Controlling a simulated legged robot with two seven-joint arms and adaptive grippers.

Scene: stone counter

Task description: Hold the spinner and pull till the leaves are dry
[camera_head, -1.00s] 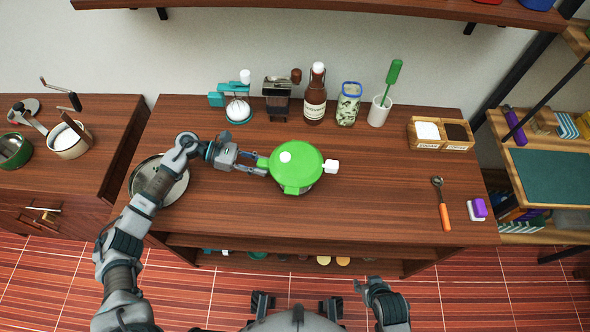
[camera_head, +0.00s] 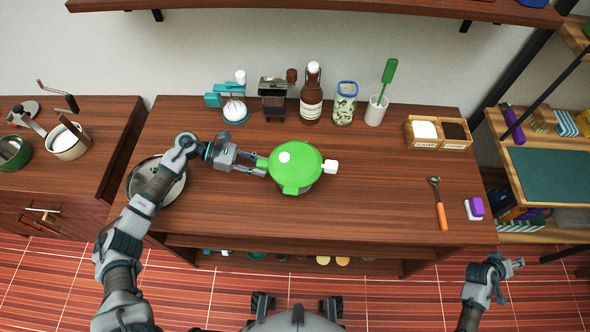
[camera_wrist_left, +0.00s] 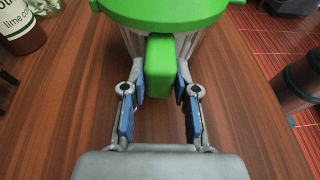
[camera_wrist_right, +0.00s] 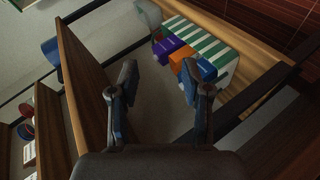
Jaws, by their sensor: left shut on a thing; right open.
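The salad spinner (camera_head: 300,160) stands on the wooden counter, with a round green lid, a white knob on top and a white pull handle (camera_head: 331,166) on its right side. My left gripper (camera_head: 264,167) is shut on the spinner's green side grip, which shows between the fingers in the left wrist view (camera_wrist_left: 160,68). Leaves inside the spinner are hidden under the lid. My right gripper (camera_head: 516,264) is open and empty, off the counter's front right, below its top. In the right wrist view the fingers (camera_wrist_right: 157,85) are apart with nothing between them.
A metal bowl (camera_head: 141,178) is at the counter's left end. An orange-handled tool (camera_head: 439,205) and a purple-white block (camera_head: 474,208) lie at the right.

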